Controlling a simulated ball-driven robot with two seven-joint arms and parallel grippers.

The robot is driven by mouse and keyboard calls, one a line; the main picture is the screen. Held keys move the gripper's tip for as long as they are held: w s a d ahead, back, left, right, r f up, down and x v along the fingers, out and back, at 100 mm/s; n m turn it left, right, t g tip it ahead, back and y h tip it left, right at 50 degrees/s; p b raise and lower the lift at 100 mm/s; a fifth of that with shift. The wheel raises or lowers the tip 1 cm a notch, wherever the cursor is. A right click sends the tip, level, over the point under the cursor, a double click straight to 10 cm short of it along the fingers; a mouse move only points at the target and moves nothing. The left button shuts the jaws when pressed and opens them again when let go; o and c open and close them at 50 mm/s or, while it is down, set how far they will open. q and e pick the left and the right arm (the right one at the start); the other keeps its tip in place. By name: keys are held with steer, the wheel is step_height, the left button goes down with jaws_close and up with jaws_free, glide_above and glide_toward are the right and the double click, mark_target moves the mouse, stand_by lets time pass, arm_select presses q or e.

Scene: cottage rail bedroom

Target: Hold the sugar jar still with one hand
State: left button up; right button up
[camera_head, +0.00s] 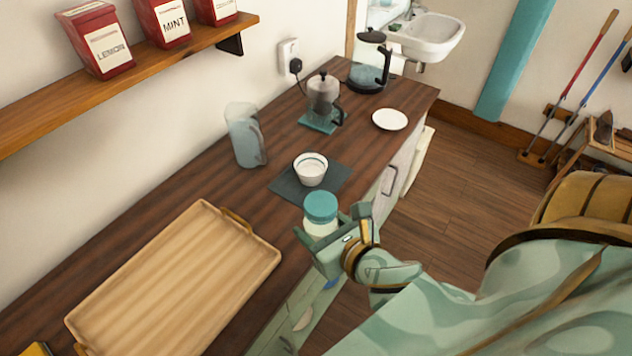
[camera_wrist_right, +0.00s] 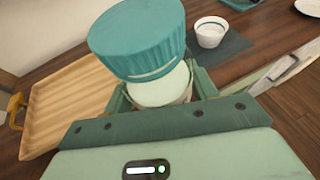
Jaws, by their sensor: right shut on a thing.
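The sugar jar (camera_head: 321,211) has a teal lid and a pale body and stands upright near the front edge of the dark wooden counter. My right gripper (camera_head: 328,236) is shut on the jar's body, with a finger on either side below the lid. In the right wrist view the teal lid (camera_wrist_right: 138,38) is close to the camera, with the pale jar body (camera_wrist_right: 160,88) between the fingers. The jar's lower part is hidden behind my gripper. My left gripper is not in view.
A wooden tray (camera_head: 180,285) lies to the left on the counter. A white bowl (camera_head: 311,170) stands on a dark mat (camera_head: 343,182) just behind the jar.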

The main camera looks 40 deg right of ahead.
steer(key=o, duration=0.5)
steer(key=c, duration=0.6)
steer(key=shift+c, duration=0.3)
